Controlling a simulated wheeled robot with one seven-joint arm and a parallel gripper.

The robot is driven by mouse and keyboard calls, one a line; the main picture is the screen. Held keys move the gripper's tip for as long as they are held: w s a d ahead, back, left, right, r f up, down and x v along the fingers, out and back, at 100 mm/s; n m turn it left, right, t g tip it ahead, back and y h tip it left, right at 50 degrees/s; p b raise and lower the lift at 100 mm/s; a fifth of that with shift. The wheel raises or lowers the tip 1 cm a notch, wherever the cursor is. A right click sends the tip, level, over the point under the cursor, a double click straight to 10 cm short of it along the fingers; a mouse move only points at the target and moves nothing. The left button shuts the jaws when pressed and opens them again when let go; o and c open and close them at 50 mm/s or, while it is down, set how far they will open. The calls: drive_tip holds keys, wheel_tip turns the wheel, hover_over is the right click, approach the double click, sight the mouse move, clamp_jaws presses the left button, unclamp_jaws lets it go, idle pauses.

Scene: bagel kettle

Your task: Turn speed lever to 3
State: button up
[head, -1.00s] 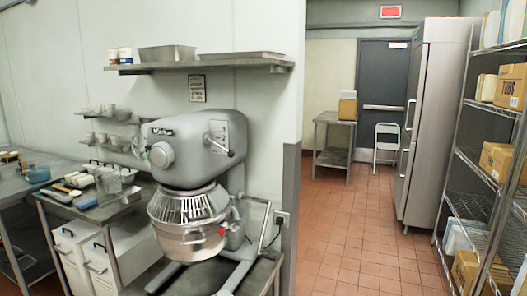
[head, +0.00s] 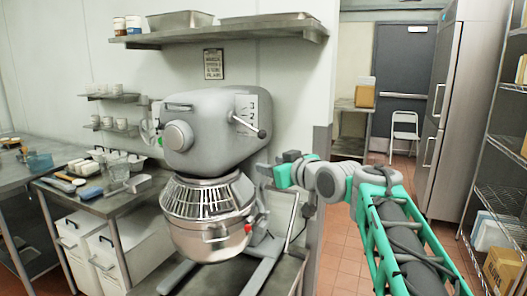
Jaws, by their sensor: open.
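The large grey mixer (head: 205,128) stands left of centre in the head view. Its speed lever (head: 248,126) sticks out of the right side of its head, sloping down to a dark knob at the right. A pale plate (head: 245,106) behind the lever shows 3 at the top and 2 below it; the mark beneath is partly hidden by the lever. My gripper (head: 270,175) is to the right of the mixer, lower than the lever and apart from it in the picture. It is open and seems empty; its fingers are small and partly hard to make out.
A wall shelf (head: 225,35) with trays hangs above the mixer. The mixer's wire-guarded bowl (head: 212,215) sits below its head. A steel table (head: 100,200) with utensils stands at left. A wall corner and fridge (head: 450,120) are behind my arm.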

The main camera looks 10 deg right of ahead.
sight(265, 137)
wheel_tip(265, 137, up, 5)
drive_tip(key=w+d+n+t+y, duration=0.1)
drive_tip(key=w+d+t, duration=0.1)
drive_tip(key=shift+y, duration=0.3)
drive_tip(key=x, duration=0.2)
drive_tip(key=p+x, duration=0.1)
drive_tip(key=x, duration=0.4)
drive_tip(key=shift+a+r+p, duration=0.3)
drive_tip(key=shift+a+p, duration=0.1)
clamp_jaws()
